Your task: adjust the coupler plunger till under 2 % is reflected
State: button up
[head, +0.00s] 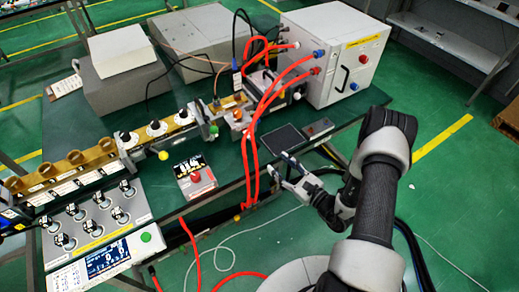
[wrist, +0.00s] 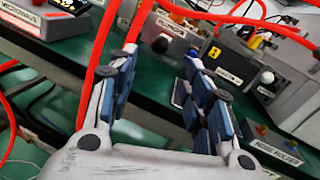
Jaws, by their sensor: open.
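My gripper (head: 281,165) is open and empty off the front edge of the bench, right of the red hoses. In the wrist view its two blue-padded fingers (wrist: 166,72) are spread apart, pointing at the bench. A brass waveguide line (head: 172,124) runs along the bench, with black-and-white knobs (head: 155,127) on top. In the wrist view a white knob (wrist: 267,77) sits on a grey labelled block. I cannot tell which knob is the coupler plunger. A meter panel (head: 106,259) with a lit display stands at the front left; its reading is too small to make out.
Red hoses (head: 256,140) hang over the bench edge beside my gripper. A white generator cabinet (head: 331,55) stands at the back right. A red-button box (head: 195,178) and a panel of several knobs (head: 95,222) lie left. A dark flat pad (head: 284,139) is near my gripper.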

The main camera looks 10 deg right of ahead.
aim_at(259, 147)
jog(key=b+x, duration=0.2)
jog(key=x, duration=0.9)
jog(key=shift+c, duration=0.5)
grip_shut()
jog(key=shift+f, duration=0.1)
